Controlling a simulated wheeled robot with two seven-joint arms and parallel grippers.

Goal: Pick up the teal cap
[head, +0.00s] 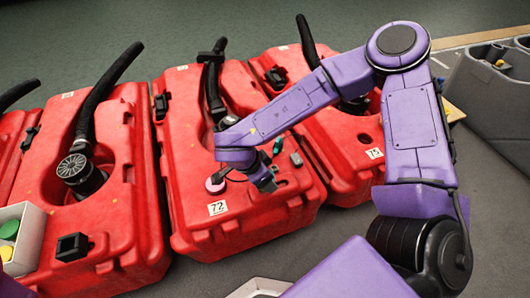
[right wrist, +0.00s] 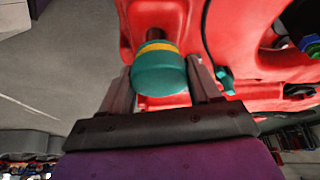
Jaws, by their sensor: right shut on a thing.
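The teal cap (right wrist: 160,74) shows in the right wrist view, with a yellow band at its far side and a dark stub beyond it. My right gripper (right wrist: 165,85) has a finger on each side of the cap and is shut on it. In the head view the right gripper (head: 267,183) is low over the front of the red tank labelled 72 (head: 245,222), and the cap is hidden there. I cannot tell whether the cap still touches the tank. My left gripper is not in view.
A pink round cap (head: 215,185) and a small teal part (head: 278,146) are close to the right gripper. More red tanks with black hoses (head: 108,85) stand on both sides. A white box (head: 25,240) is at left, and grey bins (head: 490,85) are at right.

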